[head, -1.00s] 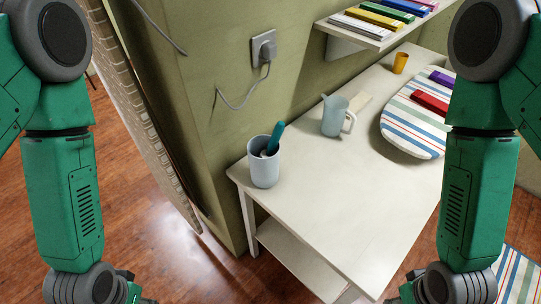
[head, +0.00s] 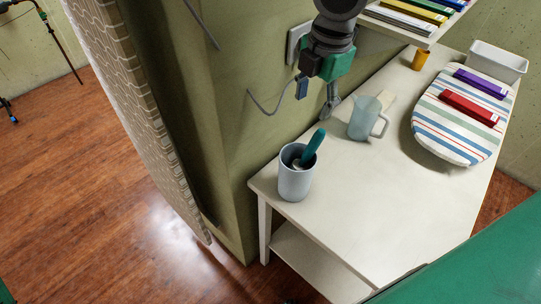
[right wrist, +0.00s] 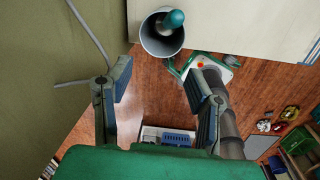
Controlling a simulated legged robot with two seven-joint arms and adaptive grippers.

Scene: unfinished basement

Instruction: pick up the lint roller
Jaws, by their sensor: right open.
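The lint roller (head: 313,148) stands tilted in a pale grey-blue cup (head: 293,184) at the near left corner of the white table. Its teal handle sticks up out of the cup; its lower part is mostly hidden inside. My right gripper (head: 317,94) is open and empty, above and behind the cup, near the wall. In the right wrist view, my gripper (right wrist: 163,75) has its fingers spread, with the cup (right wrist: 154,46) and the round end of the lint roller's handle (right wrist: 173,19) beyond them, apart from both. My left gripper is out of view.
A clear pitcher (head: 364,120) stands behind the cup, and a striped board (head: 436,125) carries red and purple boxes. A shelf of binders (head: 400,22) overhangs the table. A wall plug's cord (head: 262,108) hangs near my gripper. The table's front (head: 385,220) is clear.

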